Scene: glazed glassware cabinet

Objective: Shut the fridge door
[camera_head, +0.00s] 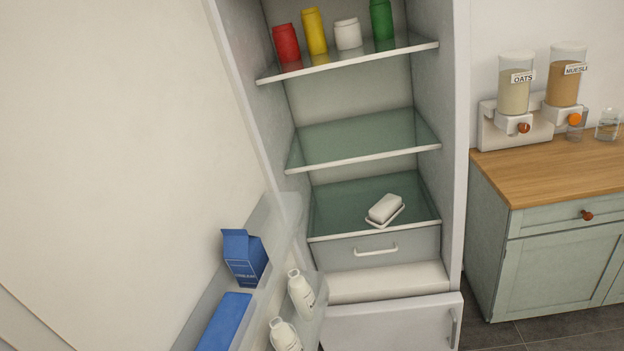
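The fridge (461,150) stands open in the middle of the view, with its lit inside and glass shelves (365,137) showing. Its door (273,206) is swung out to the left, towards me, and its inner side faces the shelves. Door bins hold a blue carton (243,257), another blue box (224,322) and white bottles (301,293). The large pale surface at the left (110,130) may be the door's outer face or a wall; I cannot tell. My gripper is not in view.
Red, yellow, white and green containers (347,34) stand on the top shelf, and a white butter dish (385,208) on the lowest. A lower drawer front (392,325) is below. At right, a wooden counter (555,172) holds oats and muesli dispensers (515,85) and a glass (607,125).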

